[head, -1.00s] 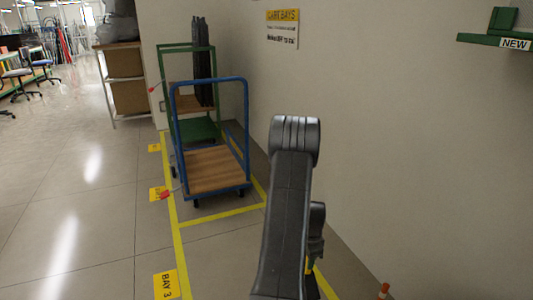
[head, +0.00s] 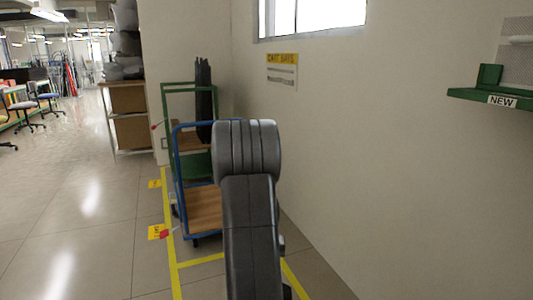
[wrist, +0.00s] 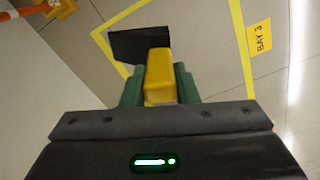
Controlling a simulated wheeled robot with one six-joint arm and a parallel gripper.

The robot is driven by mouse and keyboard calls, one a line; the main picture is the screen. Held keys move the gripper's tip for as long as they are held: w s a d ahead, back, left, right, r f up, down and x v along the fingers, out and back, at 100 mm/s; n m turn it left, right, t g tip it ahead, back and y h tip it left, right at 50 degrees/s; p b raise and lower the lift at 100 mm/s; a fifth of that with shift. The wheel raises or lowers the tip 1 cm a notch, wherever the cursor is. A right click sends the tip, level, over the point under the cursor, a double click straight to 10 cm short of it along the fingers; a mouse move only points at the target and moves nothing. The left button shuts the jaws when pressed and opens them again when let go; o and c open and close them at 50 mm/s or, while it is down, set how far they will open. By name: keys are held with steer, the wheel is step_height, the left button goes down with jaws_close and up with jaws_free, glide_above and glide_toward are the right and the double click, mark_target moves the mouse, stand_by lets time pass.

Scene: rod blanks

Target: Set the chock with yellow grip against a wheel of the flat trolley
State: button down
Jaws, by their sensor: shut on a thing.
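The flat trolley (head: 203,208) stands by the wall in the head view, with a blue tubular frame and a wooden deck. My arm hides its right side. A dark caster shows under its near edge. In the wrist view my gripper (wrist: 159,84) has green fingers shut on the yellow grip (wrist: 158,72) of the chock. The chock's dark body (wrist: 128,45) sticks out beyond the fingers, held above the floor. The chock and my fingers are hidden behind my arm in the head view.
A green cart (head: 168,105) with dark upright pieces stands behind the trolley. Yellow floor lines (head: 173,262) mark the bays. A "BAY 3" label (wrist: 260,37) shows in the wrist view, with an orange-and-white post (wrist: 38,8) at its upper left. Open floor lies left.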

step_height(320, 180, up, 18)
steer(key=s+p, duration=0.2)
steer(key=p, duration=2.4)
steer(key=shift+s, duration=0.15)
steer(key=shift+f, duration=0.1)
